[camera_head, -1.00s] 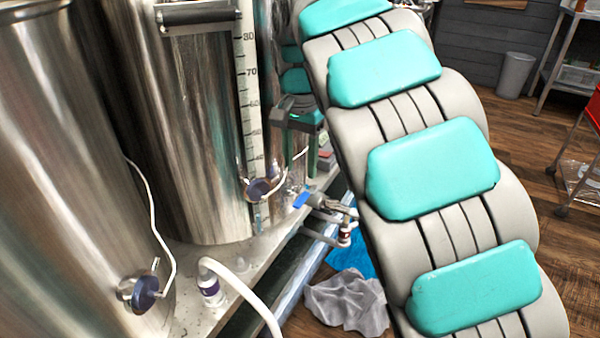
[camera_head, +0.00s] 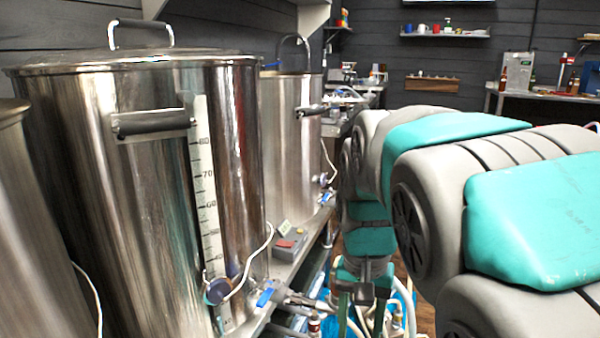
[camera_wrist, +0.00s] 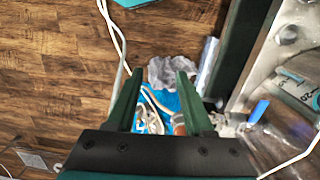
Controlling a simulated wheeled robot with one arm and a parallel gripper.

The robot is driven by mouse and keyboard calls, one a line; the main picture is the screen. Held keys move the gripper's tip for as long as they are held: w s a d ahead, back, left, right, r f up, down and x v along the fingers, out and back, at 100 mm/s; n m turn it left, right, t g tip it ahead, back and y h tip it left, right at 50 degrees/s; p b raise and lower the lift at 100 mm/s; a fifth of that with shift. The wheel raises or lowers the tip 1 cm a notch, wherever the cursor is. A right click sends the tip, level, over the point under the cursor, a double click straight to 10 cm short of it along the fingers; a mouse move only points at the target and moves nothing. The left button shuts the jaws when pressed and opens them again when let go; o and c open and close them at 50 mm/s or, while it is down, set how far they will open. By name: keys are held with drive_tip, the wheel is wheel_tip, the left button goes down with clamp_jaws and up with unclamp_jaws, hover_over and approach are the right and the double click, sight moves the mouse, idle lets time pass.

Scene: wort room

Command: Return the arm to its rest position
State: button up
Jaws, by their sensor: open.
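My arm (camera_head: 425,200), grey with teal pads, fills the right of the head view. It bends at a joint and its far part hangs down beside the kettle bench. My gripper (camera_wrist: 159,74) shows in the wrist view with its two dark green fingers apart and nothing held between them. It points down toward the floor. In the head view its fingers show small at the bottom middle, partly cut off by the frame edge.
A large steel kettle (camera_head: 150,200) and a second one (camera_head: 291,150) stand left of my arm on a bench. Valves and hoses (camera_head: 300,298) jut out near the gripper. A grey cloth (camera_wrist: 172,74) and blue cloth (camera_wrist: 165,100) lie on the wooden floor (camera_wrist: 55,70).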

drive_tip(key=s+d+f+n, duration=0.1)
drive_tip(key=s+f, duration=0.2)
drive_tip(key=s, duration=0.3)
drive_tip(key=s+d+f+n, duration=0.1)
drive_tip(key=s+d+f, duration=0.1)
drive_tip(key=s, duration=0.4)
drive_tip(key=s+d+f+n+g, duration=0.1)
drive_tip(key=s+d+f, duration=0.1)
drive_tip(key=s+f, duration=0.3)
drive_tip(key=shift+s+d+n, duration=0.2)
drive_tip(key=shift+s+n, duration=0.2)
drive_tip(key=shift+s, duration=0.6)
